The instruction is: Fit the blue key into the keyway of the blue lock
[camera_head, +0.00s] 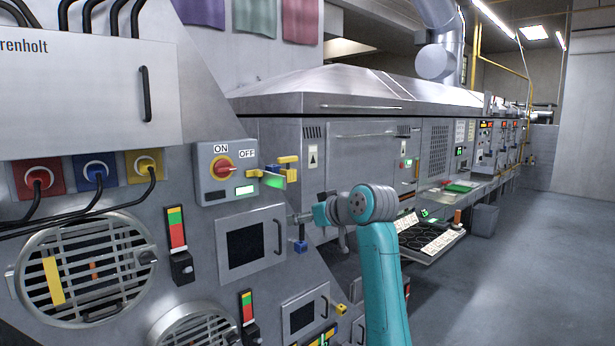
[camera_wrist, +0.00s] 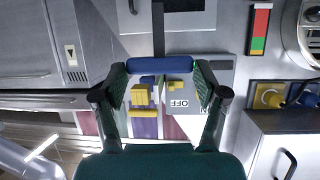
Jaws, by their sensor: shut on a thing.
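In the wrist view my gripper (camera_wrist: 160,68) is shut on the blue key (camera_wrist: 160,65), a rounded blue bar spanning the two fingers. In the head view my gripper (camera_head: 296,218) is beside the sloping panel, right of the dark-windowed door. A small blue block (camera_head: 300,246) shows just below it; I cannot tell whether it belongs to the key. Yellow lock parts (camera_head: 288,161) stick out right of the ON/OFF switch box, with a small blue part beside them. The wrist view also shows yellow parts (camera_wrist: 142,96) with blue behind them. No blue keyway is clear.
The grey ON/OFF switch box (camera_head: 228,172) has a red knob and a lit green window. A door with a black handle (camera_head: 252,243) is below it. Black cables (camera_head: 85,208) hang at the left. Open floor (camera_head: 530,260) lies at the right.

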